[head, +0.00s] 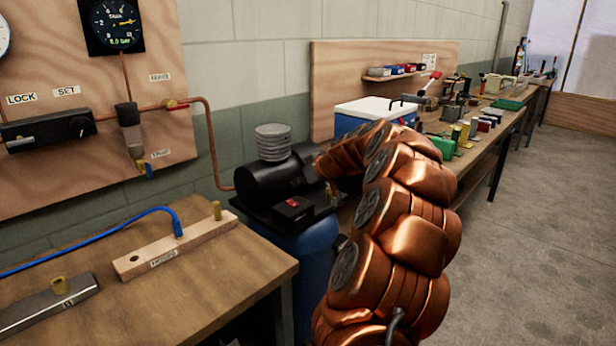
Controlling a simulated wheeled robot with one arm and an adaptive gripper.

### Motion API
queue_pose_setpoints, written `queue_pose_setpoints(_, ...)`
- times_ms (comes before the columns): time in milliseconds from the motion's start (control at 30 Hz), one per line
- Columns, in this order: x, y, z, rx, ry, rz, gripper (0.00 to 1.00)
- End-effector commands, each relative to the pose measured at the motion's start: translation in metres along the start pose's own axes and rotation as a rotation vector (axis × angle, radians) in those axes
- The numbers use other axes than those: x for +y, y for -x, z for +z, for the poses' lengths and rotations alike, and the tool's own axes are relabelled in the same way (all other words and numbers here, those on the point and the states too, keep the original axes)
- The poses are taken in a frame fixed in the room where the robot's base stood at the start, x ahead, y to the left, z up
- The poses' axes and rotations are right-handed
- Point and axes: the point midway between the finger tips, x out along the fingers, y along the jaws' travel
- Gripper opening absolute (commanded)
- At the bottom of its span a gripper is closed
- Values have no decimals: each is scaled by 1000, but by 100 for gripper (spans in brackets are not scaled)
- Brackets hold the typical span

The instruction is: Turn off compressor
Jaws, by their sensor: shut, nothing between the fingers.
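The compressor stands in the middle against the wall, with a black motor housing (270,182), a grey ribbed cylinder (273,142) on top and a blue tank (312,262) below. A small black switch box with a red switch (293,205) sits on its front top. My copper-coloured arm reaches up from the bottom and bends left toward the compressor. My dark gripper (326,190) is at the right side of the compressor, close to the switch box. It is shut and looks empty. Its fingertips blend with the black housing, so I cannot tell whether they touch it.
A wooden bench (205,282) with a blue hose (100,237) and a labelled wooden block (175,247) is at left. Above it hangs a panel with a tank gauge (115,22) and valves. A long tool bench (500,125) runs back at right. The floor (540,240) at right is clear.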

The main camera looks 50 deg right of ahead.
Motion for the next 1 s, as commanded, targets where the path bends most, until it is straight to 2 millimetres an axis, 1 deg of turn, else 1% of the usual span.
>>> queue_pose_setpoints(33, 0, -9, 1, -4, -1, -1, 0)
queue_pose_setpoints(100, 0, -20, 0, -3, -1, -2, 0)
queue_pose_setpoints(300, 0, -37, 19, -1, -2, 0, 0)
queue_pose_setpoints(533, 1, -46, 27, 1, -1, 1, 0)
queue_pose_setpoints(867, 0, -47, 28, 0, 0, 0, 0)
queue_pose_setpoints(933, -3, -50, 27, -5, 5, -4, 0)
queue_pose_setpoints(1000, -10, -56, 25, -21, 15, -14, 0)
